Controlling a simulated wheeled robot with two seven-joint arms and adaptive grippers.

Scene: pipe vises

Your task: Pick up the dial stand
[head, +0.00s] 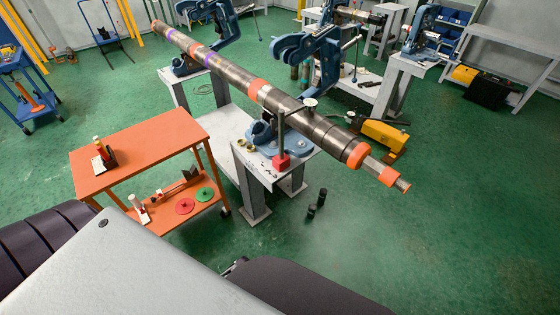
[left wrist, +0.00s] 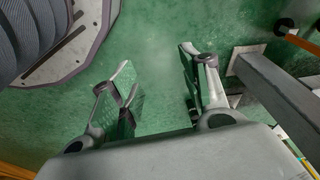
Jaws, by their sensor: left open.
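The dial stand (head: 281,161) is on the near right part of the grey vise table in the head view. It has a red block base, a thin upright post and an arm reaching toward a small round dial (head: 310,103) beside the long pipe (head: 234,76). My left gripper (left wrist: 156,76) shows in the left wrist view with its two fingers apart and nothing between them, over green floor. The dial stand is not visible in that view. I cannot make out the left gripper in the head view, and my right gripper is not in view.
The pipe rests across blue vises (head: 292,142) and overhangs the table at the right. An orange cart (head: 140,150) stands left of the grey table (head: 235,118). A grey table leg (left wrist: 280,92) is close right of the left gripper.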

